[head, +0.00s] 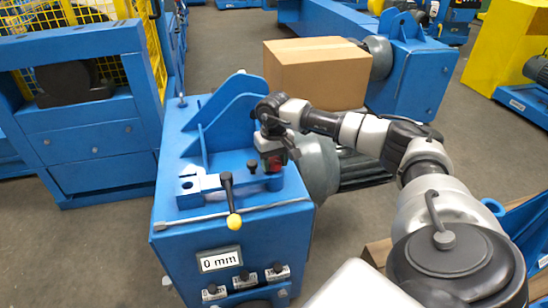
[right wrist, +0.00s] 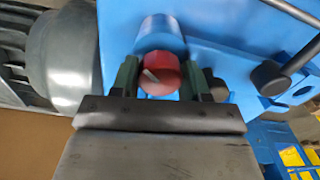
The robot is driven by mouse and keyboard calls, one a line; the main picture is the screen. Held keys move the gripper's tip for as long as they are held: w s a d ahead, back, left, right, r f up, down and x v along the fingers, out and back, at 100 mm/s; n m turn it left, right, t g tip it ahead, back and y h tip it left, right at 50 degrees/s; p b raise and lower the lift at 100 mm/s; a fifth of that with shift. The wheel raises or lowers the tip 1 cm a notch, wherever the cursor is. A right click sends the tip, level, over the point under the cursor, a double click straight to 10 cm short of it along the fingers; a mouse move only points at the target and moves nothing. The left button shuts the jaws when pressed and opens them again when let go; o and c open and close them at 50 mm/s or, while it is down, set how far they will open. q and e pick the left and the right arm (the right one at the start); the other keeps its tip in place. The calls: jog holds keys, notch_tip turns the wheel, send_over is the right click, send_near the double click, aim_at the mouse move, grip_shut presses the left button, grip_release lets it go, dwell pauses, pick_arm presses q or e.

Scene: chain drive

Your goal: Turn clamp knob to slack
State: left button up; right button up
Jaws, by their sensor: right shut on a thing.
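The clamp knob is red with a pale line on its face. In the right wrist view the knob (right wrist: 160,73) sits between the two dark green fingers of my right gripper (right wrist: 158,82), in front of a blue cylindrical boss (right wrist: 160,34). The pale line runs diagonally. In the head view the red knob (head: 273,165) is mostly covered by my right gripper (head: 271,158), which is shut on it at the right side of the blue machine (head: 176,150). My left gripper is not in view.
A black lever with a yellow ball (head: 234,221) stands left of the knob. The display (head: 220,260) reads 0 mm, above several small black knobs. A grey motor (head: 320,170) and a cardboard box (head: 318,75) are behind my right arm.

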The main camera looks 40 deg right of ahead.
jog(key=shift+n, duration=1.9)
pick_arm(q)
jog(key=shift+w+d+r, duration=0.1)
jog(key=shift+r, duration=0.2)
pick_arm(e)
jog(key=shift+n, duration=0.5)
jog(key=o, duration=0.9)
